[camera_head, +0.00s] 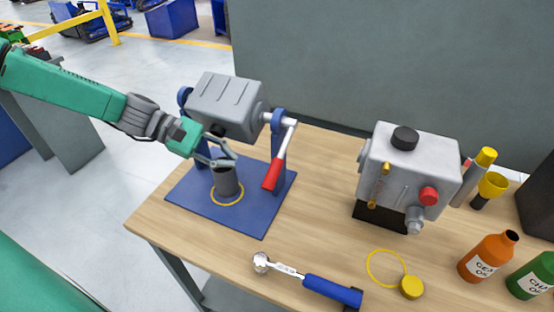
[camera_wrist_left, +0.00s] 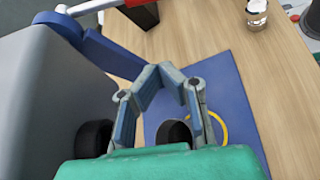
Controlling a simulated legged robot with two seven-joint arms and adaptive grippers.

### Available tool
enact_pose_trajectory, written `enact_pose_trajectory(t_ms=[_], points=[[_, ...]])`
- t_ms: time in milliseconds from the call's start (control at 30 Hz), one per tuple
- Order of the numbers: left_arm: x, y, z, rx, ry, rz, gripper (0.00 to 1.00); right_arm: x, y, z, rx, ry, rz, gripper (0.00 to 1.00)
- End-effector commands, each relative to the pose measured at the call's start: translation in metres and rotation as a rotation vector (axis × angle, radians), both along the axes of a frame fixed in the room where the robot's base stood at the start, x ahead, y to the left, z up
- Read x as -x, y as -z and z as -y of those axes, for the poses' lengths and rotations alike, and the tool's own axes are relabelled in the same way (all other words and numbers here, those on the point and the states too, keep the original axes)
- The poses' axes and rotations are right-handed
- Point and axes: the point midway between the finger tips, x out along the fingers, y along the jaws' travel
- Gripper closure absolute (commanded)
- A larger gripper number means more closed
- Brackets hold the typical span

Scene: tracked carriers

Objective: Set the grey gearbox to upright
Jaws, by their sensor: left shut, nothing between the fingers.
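The grey gearbox (camera_head: 226,104) hangs between the blue uprights of a stand on a blue base plate (camera_head: 258,213). It looks tilted, with a ribbed face up; I cannot tell its exact angle. A red-handled crank (camera_head: 275,172) hangs down on its right side. In the left wrist view the gearbox (camera_wrist_left: 40,95) fills the left side, with a dark round part (camera_wrist_left: 95,137) beside it. My left gripper (camera_head: 232,158) is shut and empty, just below the gearbox and above a dark grey cylinder (camera_head: 228,182). My right gripper is out of view.
The cylinder stands within a yellow ring (camera_head: 227,203) on the plate. To the right are a light grey gearbox (camera_head: 408,168), an orange bottle (camera_head: 485,258) and a green bottle (camera_head: 533,277). A blue-handled ratchet (camera_head: 330,290) lies in front. Bare wood lies between the stand and light gearbox.

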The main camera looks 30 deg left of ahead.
Motion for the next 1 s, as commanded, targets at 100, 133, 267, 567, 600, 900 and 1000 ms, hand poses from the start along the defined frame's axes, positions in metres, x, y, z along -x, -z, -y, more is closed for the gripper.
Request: enact_pose_trajectory(t_ms=[100,133,267,567,600,900,1000], points=[[0.000,0.000,0.000,0.001,0.000,-0.001,1.00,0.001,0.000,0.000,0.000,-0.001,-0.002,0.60],[0.000,0.000,0.000,0.001,0.000,-0.001,1.00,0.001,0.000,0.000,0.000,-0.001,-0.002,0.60],[-0.001,0.000,0.002,-0.002,0.000,-0.002,1.00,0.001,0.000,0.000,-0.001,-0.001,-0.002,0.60],[-0.007,0.016,0.027,-0.003,0.004,-0.008,1.00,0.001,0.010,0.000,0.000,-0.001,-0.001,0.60],[-0.009,0.020,0.033,-0.003,0.004,-0.008,1.00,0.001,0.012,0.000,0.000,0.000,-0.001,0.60],[-0.023,0.046,0.076,0.000,0.004,-0.006,1.00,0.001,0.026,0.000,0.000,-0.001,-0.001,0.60],[-0.026,0.046,0.088,0.001,0.002,-0.003,1.00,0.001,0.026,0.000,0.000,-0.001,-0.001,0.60]])
